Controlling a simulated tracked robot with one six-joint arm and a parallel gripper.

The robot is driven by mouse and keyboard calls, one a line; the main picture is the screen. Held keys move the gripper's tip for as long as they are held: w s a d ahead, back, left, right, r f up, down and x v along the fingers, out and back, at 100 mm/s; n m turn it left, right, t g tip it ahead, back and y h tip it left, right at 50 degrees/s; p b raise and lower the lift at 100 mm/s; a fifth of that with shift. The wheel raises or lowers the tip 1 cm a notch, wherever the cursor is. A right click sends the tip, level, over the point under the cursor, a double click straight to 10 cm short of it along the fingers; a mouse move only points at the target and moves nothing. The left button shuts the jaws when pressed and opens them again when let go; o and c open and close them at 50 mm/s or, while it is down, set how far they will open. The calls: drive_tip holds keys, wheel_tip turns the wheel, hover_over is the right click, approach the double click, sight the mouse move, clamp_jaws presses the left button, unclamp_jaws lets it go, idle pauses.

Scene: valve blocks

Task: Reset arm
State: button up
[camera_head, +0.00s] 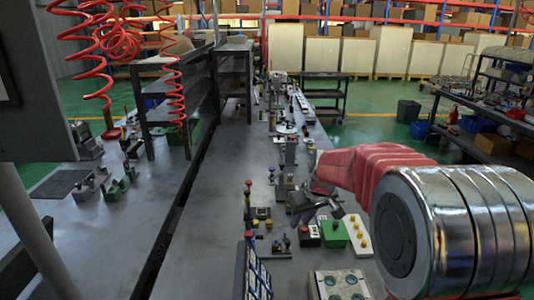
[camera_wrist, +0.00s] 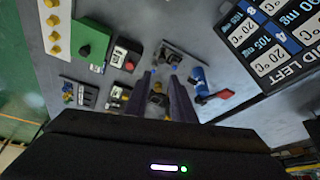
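My gripper (camera_head: 316,208) hangs over the right-hand workbench in the head view, at the end of my red-sleeved arm. In the wrist view its two dark fingers (camera_wrist: 162,76) stand apart, with blue tips. A small valve block with fittings (camera_wrist: 159,92) shows between and beyond them; I see no grip on it. A blue valve with a red handle (camera_wrist: 203,84) lies just right of the fingers. Valve blocks with red and yellow knobs (camera_head: 257,215) stand left of my gripper in the head view.
A green box (camera_head: 333,234), a button box (camera_head: 309,237) and a yellow-knobbed plate (camera_head: 358,236) sit near my gripper. A labelled panel (camera_wrist: 278,38) stands close by. A pale block with round holes (camera_head: 341,285) is in front. The bench's left strip (camera_head: 225,180) is clear.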

drive_tip(key=s+r+m, duration=0.2)
drive_tip(key=s+r, duration=0.2)
drive_tip(key=s, duration=1.2)
drive_tip(key=s+r+m+t+h, duration=0.1)
drive_tip(key=s+r, duration=0.3)
drive_tip(key=s, duration=1.3)
drive_tip(key=shift+s+d+m+h, duration=0.25)
drive_tip(key=shift+m+h, duration=0.05)
drive_tip(key=shift+m, duration=0.1)
